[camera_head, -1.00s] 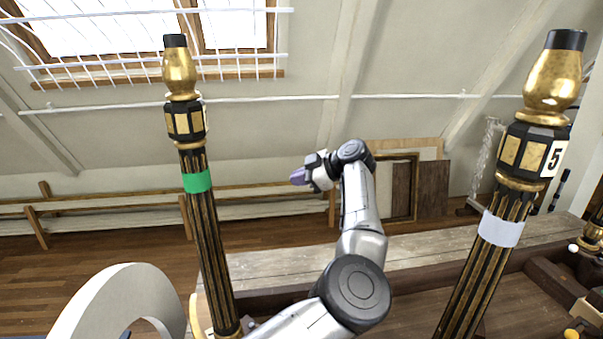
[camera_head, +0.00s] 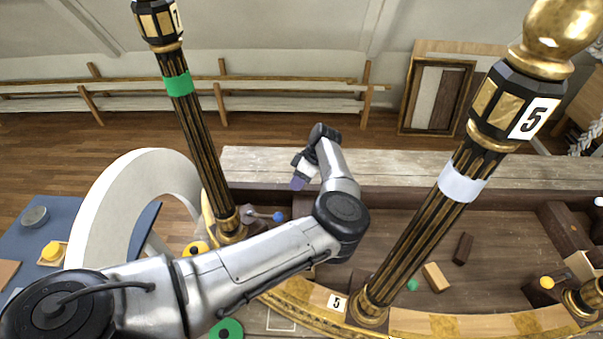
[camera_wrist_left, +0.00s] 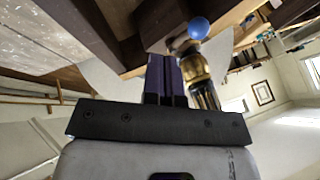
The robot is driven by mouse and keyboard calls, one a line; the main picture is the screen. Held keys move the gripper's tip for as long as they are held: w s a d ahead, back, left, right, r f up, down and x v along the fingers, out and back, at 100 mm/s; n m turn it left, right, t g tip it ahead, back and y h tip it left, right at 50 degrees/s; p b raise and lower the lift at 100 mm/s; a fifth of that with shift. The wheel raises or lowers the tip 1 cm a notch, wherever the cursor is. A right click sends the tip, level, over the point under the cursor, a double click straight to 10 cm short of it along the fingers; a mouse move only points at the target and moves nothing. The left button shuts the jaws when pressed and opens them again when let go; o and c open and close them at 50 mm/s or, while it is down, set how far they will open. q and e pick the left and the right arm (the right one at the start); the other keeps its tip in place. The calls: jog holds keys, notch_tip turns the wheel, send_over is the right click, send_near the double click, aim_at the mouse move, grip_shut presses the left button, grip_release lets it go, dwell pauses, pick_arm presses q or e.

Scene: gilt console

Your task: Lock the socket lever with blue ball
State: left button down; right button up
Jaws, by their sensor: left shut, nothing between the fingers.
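The blue ball (camera_head: 278,216) is on the end of a short grey lever (camera_head: 262,214). The lever lies beside the gilt foot of the black and gold post with a green band (camera_head: 180,86). My left gripper (camera_head: 297,184) has purple fingers, shut and empty, pointing down above and a little right of the ball in the head view, apart from it. In the left wrist view the shut fingers (camera_wrist_left: 166,76) stand just left of and below the blue ball (camera_wrist_left: 198,28), with the gilt post foot (camera_wrist_left: 203,88) behind. The socket is too small to make out clearly. My right gripper is out of view.
A second post marked 5 (camera_head: 430,215) stands to the right. A pale curved arch (camera_head: 140,190) stands at left. A wooden block (camera_head: 437,277) and a green ball (camera_head: 412,285) lie on the recessed wooden deck. A weathered beam (camera_head: 400,170) runs behind the gripper.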

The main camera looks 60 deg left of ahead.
pick_arm(q)
jog(key=s+d+f+p, duration=0.2)
jog(key=s+f, duration=0.2)
jog(key=s, duration=0.1)
jog(key=shift+s+f+p, duration=0.3)
jog(key=shift+s+p, duration=0.05)
jog(key=shift+p, duration=0.05)
